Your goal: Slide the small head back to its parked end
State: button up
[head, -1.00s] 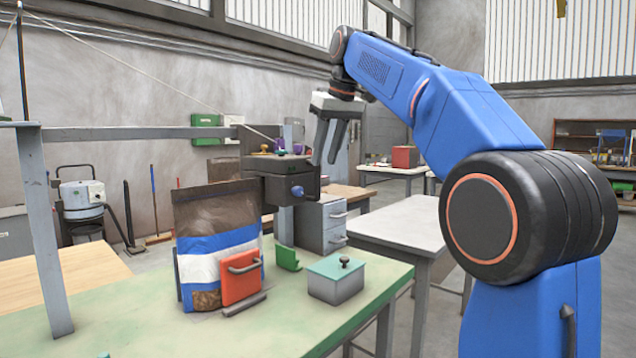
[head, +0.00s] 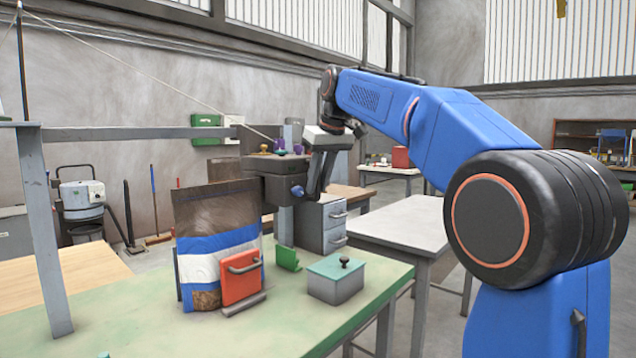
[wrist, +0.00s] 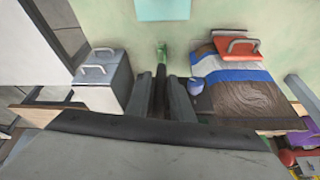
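The small head looks to be the dark grey box (head: 272,188) at the top right edge of the pellet bag (head: 205,230), with a blue knob (head: 297,191) on its side. My gripper (head: 316,190) points down just right of the knob in the head view, seen nearly edge-on. In the wrist view my gripper's two fingers (wrist: 162,92) stand apart with a dark gap between them. The blue knob (wrist: 195,86) lies just right of the fingers there, outside the gap. I cannot tell whether a finger touches it. Most of the head is hidden in the wrist view.
A grey rail (head: 130,133) runs behind the bag on a post. On the green table stand a red handled block (head: 241,276), a green bracket (head: 288,259) and a teal-lidded box (head: 336,280). A grey drawer unit (head: 325,222) stands behind. The table's front is clear.

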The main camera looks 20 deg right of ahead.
grip_shut()
jog(key=shift+s+a, duration=0.1)
jog(key=s+a, duration=0.7)
jog(key=a, duration=0.5)
jog(key=s+a, duration=0.8)
jog(key=a, duration=0.4)
jog(key=s+a, duration=0.7)
jog(key=a, duration=0.5)
jog(key=shift+s+a, duration=0.2)
jog(key=shift+a, duration=0.15)
jog(key=shift+o, duration=2.2)
grip_release()
jog(key=v, duration=1.7)
jog(key=shift+r, duration=0.2)
